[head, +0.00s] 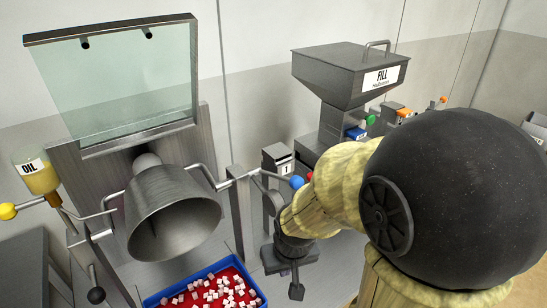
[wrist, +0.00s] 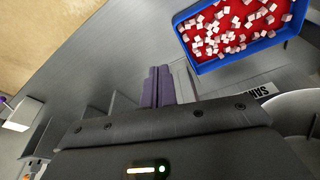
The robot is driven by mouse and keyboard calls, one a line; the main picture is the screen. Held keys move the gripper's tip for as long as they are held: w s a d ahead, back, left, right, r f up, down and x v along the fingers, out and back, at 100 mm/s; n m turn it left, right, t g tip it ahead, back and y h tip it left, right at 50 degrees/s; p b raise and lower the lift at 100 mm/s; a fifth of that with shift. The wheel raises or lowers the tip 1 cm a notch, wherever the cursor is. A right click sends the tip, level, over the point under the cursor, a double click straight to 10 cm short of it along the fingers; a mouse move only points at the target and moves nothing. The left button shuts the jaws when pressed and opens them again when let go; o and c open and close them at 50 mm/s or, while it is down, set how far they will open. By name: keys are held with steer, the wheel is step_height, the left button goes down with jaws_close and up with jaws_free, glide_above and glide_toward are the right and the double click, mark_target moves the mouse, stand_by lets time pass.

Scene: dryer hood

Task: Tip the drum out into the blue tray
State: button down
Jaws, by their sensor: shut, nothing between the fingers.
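The metal drum (head: 172,205) hangs in its frame at the left of the head view. Its wide mouth is tilted forward and down, and the part of the inside that shows looks bare. The blue tray (head: 153,299) lies below and in front of the mouth, with a red floor and many pale cubes (head: 212,287) in it. The tray also shows at the top of the wrist view (wrist: 190,60). My gripper (head: 296,290) is to the right of the tray, pointing down, apart from drum and tray. Its fingers (wrist: 158,85) are shut and empty.
A raised glass guard (head: 118,85) stands above the drum. An oil bottle (head: 38,177) and yellow knob (head: 7,211) are at the left. A blue knob (head: 296,182) is close to my arm. The fill hopper (head: 345,75) stands behind. A black knob (head: 96,295) is at lower left.

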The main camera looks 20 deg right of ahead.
steer(key=w+r+p+v, duration=0.1)
steer(key=w+p+v, duration=0.2)
steer(key=p+v, duration=1.1)
step_height(320, 180, up, 12)
steer(key=n+g+p, duration=0.2)
steer(key=n+p, duration=0.4)
steer(key=n, duration=1.6)
glide_above(273, 192)
steer(key=shift+s+d+r, duration=0.2)
steer(key=shift+s+r, duration=0.05)
steer(key=shift+s, duration=0.15)
steer(key=f+p, duration=0.1)
steer(key=f, duration=0.3)
steer(key=f+p, duration=0.2)
steer(key=f, duration=0.3)
steer(key=f+p, duration=0.1)
steer(key=f, duration=0.3)
steer(key=shift+w+a+f, duration=0.15)
steer(key=shift+w, duration=0.2)
steer(key=shift+f, duration=0.3)
